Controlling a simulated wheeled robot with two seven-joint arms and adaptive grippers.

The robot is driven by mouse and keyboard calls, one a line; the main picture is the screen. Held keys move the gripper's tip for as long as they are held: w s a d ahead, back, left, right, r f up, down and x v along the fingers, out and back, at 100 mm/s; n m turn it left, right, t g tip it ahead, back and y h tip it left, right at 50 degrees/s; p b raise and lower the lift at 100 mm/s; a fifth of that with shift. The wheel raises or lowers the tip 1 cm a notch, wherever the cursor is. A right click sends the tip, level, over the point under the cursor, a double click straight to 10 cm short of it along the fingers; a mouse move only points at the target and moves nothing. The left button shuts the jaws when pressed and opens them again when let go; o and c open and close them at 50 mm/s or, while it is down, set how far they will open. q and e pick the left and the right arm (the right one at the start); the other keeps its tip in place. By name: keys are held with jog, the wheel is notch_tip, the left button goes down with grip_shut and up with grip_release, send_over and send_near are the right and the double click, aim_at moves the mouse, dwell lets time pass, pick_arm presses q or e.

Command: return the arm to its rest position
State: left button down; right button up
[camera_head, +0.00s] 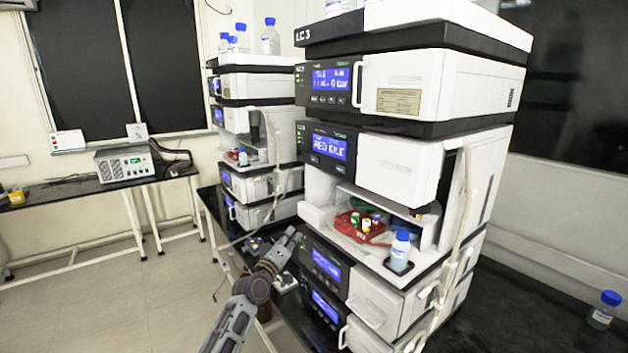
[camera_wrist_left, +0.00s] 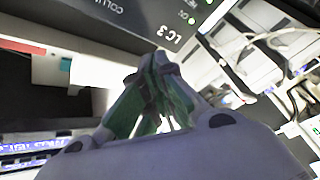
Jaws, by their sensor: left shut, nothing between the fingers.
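My left arm comes up from the bottom of the head view. Its gripper (camera_head: 287,240) is in front of the lower left edge of the near LC 3 column stack (camera_head: 400,165), over the dark bench. In the left wrist view the gripper's green-padded fingers (camera_wrist_left: 158,70) come together at their tips, with nothing between them. Part of a stack unit with the LC-3 label (camera_wrist_left: 170,38) shows behind the fingers, tilted in this view. My right gripper is not in view.
A blue-capped bottle (camera_head: 400,251) and a red tray (camera_head: 361,226) of vials sit in the near stack's open bay. A second stack (camera_head: 262,130) stands behind it to the left. Another bottle (camera_head: 602,312) is at the right. Floor (camera_head: 120,300) at the left is clear.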

pick_arm(q)
jog(key=s+a+f+m+g+y, duration=0.1)
jog(key=s+a+f+g, duration=0.3)
jog(key=f, duration=1.1)
jog(key=s+a+f+m+g+y, duration=0.15)
jog(key=s+f, duration=0.45)
jog(key=f, duration=0.8)
jog(key=s+a+f+g+y, duration=0.15)
jog(key=s+f, duration=0.35)
jog(key=f, duration=1)
jog(key=s+a+f+m+g+y, duration=0.1)
jog(key=s+a+f+m+g, duration=0.2)
jog(key=s+f, duration=1)
jog(key=s+a+f+g+y, duration=0.15)
jog(key=s+a+f, duration=0.25)
jog(key=s+f, duration=0.9)
jog(key=s+a+f+m+g, duration=0.1)
jog(key=s+a+f+g, duration=0.1)
jog(key=s, duration=1.3)
jog(key=s+a+f+m+g+y, duration=0.1)
jog(key=s+a+f+m+g, duration=0.1)
jog(key=s, duration=1.3)
jog(key=shift+s+a+f+g, duration=0.3)
jog(key=shift+a+f+g, duration=0.35)
jog(key=shift+f, duration=0.15)
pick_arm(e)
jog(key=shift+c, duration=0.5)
